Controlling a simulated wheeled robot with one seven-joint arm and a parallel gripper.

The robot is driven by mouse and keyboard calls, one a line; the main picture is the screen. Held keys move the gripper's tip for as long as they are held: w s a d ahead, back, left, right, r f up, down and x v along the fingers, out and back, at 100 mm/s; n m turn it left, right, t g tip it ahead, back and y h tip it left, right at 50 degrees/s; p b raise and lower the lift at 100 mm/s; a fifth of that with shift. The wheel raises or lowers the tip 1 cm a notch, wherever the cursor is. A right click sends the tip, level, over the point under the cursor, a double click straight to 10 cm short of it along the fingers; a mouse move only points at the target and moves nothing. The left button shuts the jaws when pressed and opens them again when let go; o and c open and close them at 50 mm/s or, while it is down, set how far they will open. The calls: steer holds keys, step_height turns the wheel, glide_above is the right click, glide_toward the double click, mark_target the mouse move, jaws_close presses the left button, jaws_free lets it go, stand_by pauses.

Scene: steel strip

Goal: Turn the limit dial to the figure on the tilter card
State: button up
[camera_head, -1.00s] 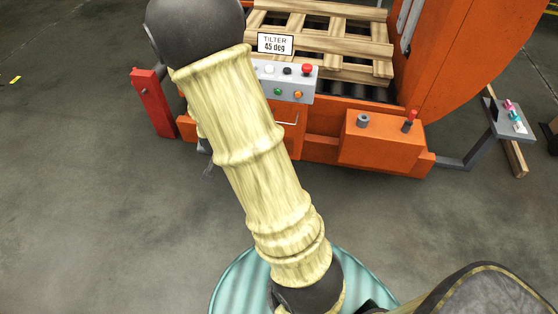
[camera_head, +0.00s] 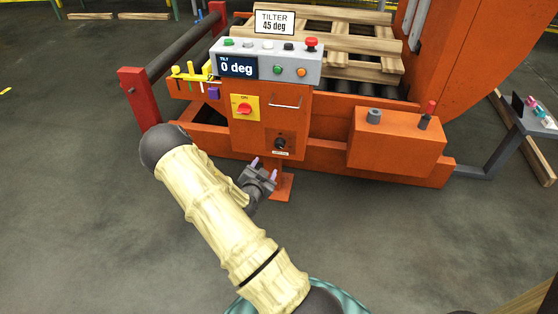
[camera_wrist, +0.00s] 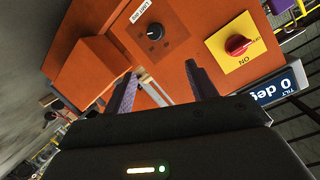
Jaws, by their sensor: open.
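The limit dial (camera_head: 280,143) is a small black knob low on the orange cabinet front, with a small white label under it. In the wrist view the dial (camera_wrist: 155,31) shows a light pointer mark; its figures are too small to read. The tilter card (camera_head: 275,22) reads "TILTER 45 deg" and stands on top of the control box. The tilt display (camera_head: 238,66) reads "0 deg". My gripper (camera_head: 262,166) is open and empty, below and left of the dial, apart from it. In the wrist view my gripper (camera_wrist: 163,84) has its fingers spread, short of the panel.
A red rotary switch (camera_head: 244,107) on a yellow plate sits above left of the dial. A metal handle (camera_head: 285,106) sticks out above the dial. An orange box (camera_head: 396,141) juts out on the right. Open floor lies in front.

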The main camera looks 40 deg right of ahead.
mark_target(279, 146)
step_height(279, 146, down, 6)
steer(key=d+t+h+b, duration=0.1)
steer(key=d+t+b, duration=0.1)
steer(key=b, duration=0.2)
steer(key=shift+f+t+h+b, duration=0.15)
steer(key=shift+t+h+b, duration=0.15)
steer(key=shift+h+b, duration=0.1)
steer(key=shift+s+d, duration=0.15)
steer(key=b+x, duration=0.6)
steer(key=x, duration=1)
steer(key=shift+d+f, duration=0.1)
steer(key=shift+f, duration=0.05)
steer(key=shift+w+d+b, duration=0.35)
steer(key=shift+w, duration=0.1)
steer(key=shift+c, duration=0.3)
steer(key=c, duration=0.9)
